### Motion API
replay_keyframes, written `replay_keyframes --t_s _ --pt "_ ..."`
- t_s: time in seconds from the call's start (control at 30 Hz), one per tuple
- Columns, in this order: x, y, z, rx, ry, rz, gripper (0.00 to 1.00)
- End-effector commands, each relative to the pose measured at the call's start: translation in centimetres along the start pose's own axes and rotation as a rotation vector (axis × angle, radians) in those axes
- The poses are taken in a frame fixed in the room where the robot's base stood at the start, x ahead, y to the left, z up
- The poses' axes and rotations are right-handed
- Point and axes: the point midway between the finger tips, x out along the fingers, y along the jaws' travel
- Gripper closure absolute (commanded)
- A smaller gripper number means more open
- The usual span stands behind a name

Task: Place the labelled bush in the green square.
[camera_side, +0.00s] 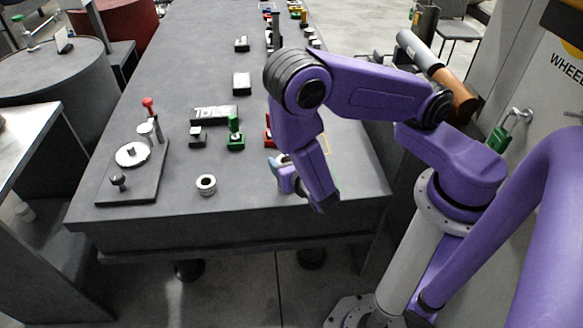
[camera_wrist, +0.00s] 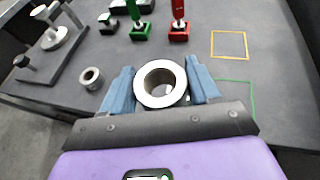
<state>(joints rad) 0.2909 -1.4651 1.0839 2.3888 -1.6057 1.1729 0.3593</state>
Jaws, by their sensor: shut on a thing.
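My gripper (camera_wrist: 160,88) is shut on a metal bush (camera_wrist: 141,88), a silver ring with its hole facing the wrist camera, between two blue fingertips. No label shows on it. In the side view my gripper (camera_side: 285,175) is at the right part of the bench, and the bush there is mostly hidden. The green square (camera_wrist: 252,97) is an outline on the bench, right of my gripper in the wrist view and partly hidden behind the right finger and gripper body. I cannot tell the height of the bush above the bench. A second bush (camera_wrist: 91,85) stands on the bench to the left.
A yellow square outline (camera_wrist: 229,57) lies beyond the green one. A green-handled piece (camera_side: 236,140) and a red-handled piece (camera_wrist: 179,32) stand behind my gripper. A dark plate with a disc and posts (camera_side: 120,190) lies at the left. The bench's front edge is close.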

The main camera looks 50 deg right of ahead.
Motion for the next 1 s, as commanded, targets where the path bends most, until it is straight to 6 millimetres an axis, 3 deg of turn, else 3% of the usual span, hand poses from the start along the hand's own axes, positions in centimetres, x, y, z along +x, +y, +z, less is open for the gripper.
replay_keyframes --t_s 0.3,0.5,0.67,1.0 --pt "3.4 -7.8 -1.6 0.005 -0.021 -0.056 0.85" --pt "4.3 -11.6 -2.5 0.022 -0.004 -0.077 0.85" --pt "4.7 -12.6 -3.3 0.031 0.004 -0.082 0.85" --pt "6.2 -12.7 -6.8 0.033 0.004 -0.082 0.85"
